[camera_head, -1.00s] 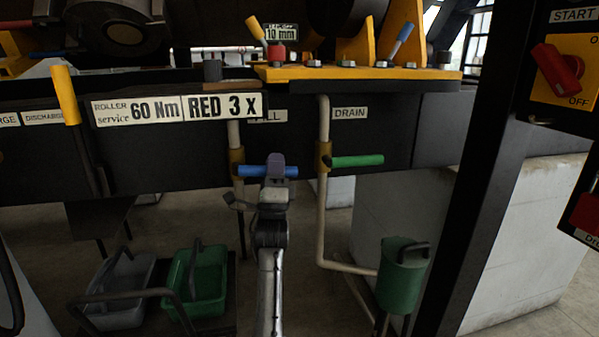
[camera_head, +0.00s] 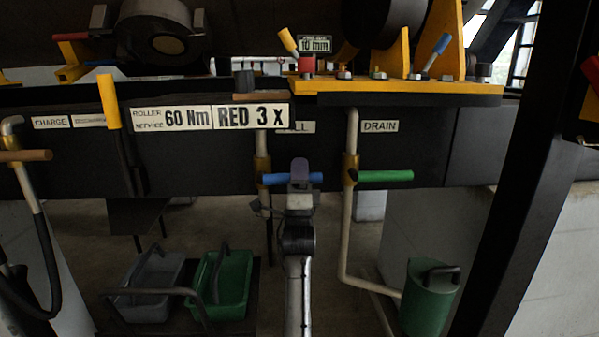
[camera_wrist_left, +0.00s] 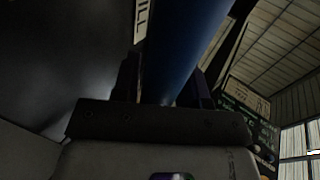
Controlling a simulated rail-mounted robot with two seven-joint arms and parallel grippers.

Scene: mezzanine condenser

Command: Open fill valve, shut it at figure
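The fill valve's blue handle (camera_head: 275,180) lies level across its pipe, left of centre in the head view. The label above it (camera_head: 301,127) is partly covered; the wrist view shows its end, "ILL" (camera_wrist_left: 143,18). My left gripper (camera_head: 299,172) is at the handle's right part. In the left wrist view the blue handle (camera_wrist_left: 183,40) runs between the two fingers (camera_wrist_left: 166,88), which look shut on it. My right gripper is not in view. A sign reads "60 Nm" and "RED 3 x" (camera_head: 210,117). A small "10 mm" plate (camera_head: 315,44) stands above.
The drain valve's green handle (camera_head: 386,176) is level, close to the right. A green can (camera_head: 428,300) stands below it. A grey tray (camera_head: 150,285) and a green tray (camera_head: 222,285) sit low left. A yellow lever (camera_head: 108,101) and a brown handle (camera_head: 25,155) are further left.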

